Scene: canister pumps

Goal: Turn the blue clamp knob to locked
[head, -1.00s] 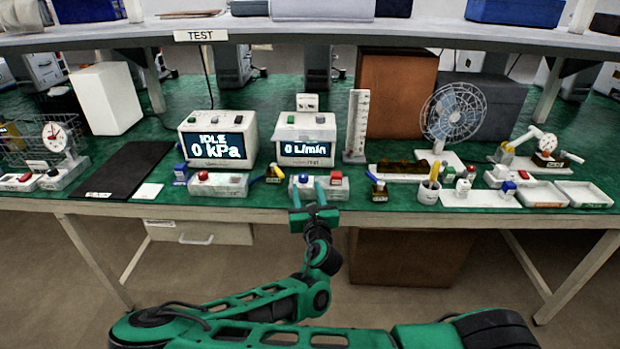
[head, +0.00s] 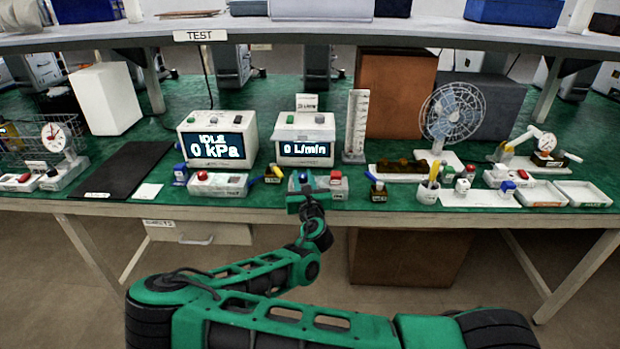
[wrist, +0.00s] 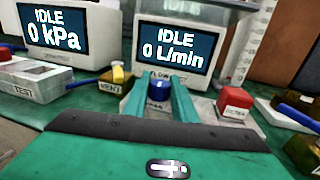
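A round blue knob (wrist: 157,88) stands on a light fixture block (wrist: 205,108) marked FLOW, below the L/min display; I take it as the clamp knob. In the head view the blue knob (head: 304,178) shows just beyond my gripper (head: 307,184). In the wrist view my gripper (wrist: 157,92) is open, its two green fingers reaching forward on either side of the knob. Gaps show between the fingers and the knob. The small label in front of the knob is too blurred to read, so its lock position cannot be told.
A red block-shaped knob (wrist: 235,100) stands close right of the fingers. A small VENT valve (wrist: 110,80) is to the left, beside a TEST box (wrist: 35,85). A blue-handled valve (wrist: 298,115) is further right. The L/min display unit (wrist: 172,45) stands behind.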

